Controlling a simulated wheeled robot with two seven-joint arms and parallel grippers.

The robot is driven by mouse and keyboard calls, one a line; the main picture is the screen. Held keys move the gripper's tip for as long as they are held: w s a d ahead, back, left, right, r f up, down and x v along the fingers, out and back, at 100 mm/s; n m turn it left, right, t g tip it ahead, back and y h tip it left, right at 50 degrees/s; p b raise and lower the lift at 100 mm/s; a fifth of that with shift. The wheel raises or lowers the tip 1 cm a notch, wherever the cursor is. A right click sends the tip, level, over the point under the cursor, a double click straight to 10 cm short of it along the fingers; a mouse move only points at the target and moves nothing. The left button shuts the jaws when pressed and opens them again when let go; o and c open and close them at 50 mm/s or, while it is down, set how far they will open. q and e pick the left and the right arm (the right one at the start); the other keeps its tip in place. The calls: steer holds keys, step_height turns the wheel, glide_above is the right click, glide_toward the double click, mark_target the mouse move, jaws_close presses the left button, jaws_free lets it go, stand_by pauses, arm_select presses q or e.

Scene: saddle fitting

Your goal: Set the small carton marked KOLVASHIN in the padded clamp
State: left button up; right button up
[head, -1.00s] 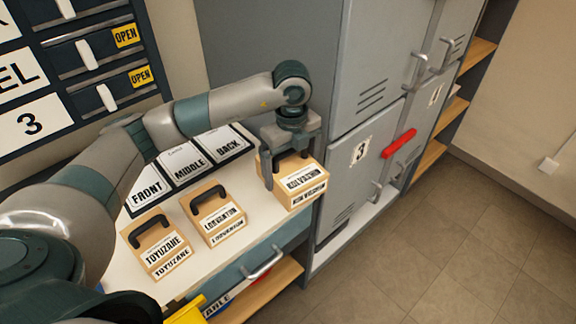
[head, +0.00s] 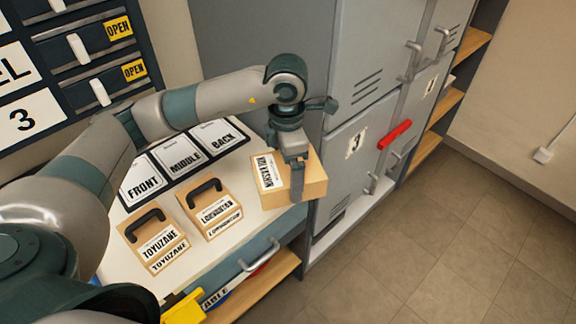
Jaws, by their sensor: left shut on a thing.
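The small KOLVASHIN carton (head: 310,182) is tan with a white label and is at the right end of the white worktop. Its label now reads sideways in the head view. My left gripper (head: 297,185) is over the carton from above, one finger down its near side, and is shut on it. The carton's handle and the other finger are hidden by the gripper. I cannot tell whether the carton is clear of the worktop. The padded clamp cannot be made out. My right gripper is not in view.
The TOYUZANE carton (head: 157,246) and another handled carton (head: 214,212) stand to the left on the worktop (head: 125,278). Signs FRONT (head: 143,183), MIDDLE (head: 184,160) and BACK (head: 219,138) lie behind them. Grey lockers (head: 350,120) stand close at the right.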

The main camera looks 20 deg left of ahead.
mark_target(281, 188)
arm_select(q)
steer(key=m, duration=0.2)
steer(key=s+m, duration=0.1)
steer(key=m, duration=0.1)
steer(key=shift+d+r, duration=0.15)
steer(key=shift+r, duration=0.05)
steer(key=m, duration=0.3)
steer(key=shift+s+d+r+m, duration=0.15)
steer(key=shift+s+r+m, duration=0.05)
steer(key=shift+s+m, duration=0.2)
steer(key=m, duration=0.2)
steer(key=s+m, duration=0.1)
steer(key=m, duration=0.2)
steer(key=shift+s+d+r+m, duration=0.15)
steer(key=shift+r+m, duration=0.05)
steer(key=shift+m, duration=0.1)
steer(key=m, duration=0.3)
steer(key=s+m, duration=0.1)
steer(key=m, duration=0.1)
steer(key=shift+s+d+r+m, duration=0.15)
steer(key=shift+r+m, duration=0.05)
steer(key=shift+m, duration=0.2)
steer(key=m, duration=0.2)
steer(key=s+m, duration=0.1)
steer(key=m, duration=0.4)
steer(key=shift+s+d+r, duration=0.1)
steer(key=shift+s+r, duration=0.1)
steer(key=shift+s, duration=0.15)
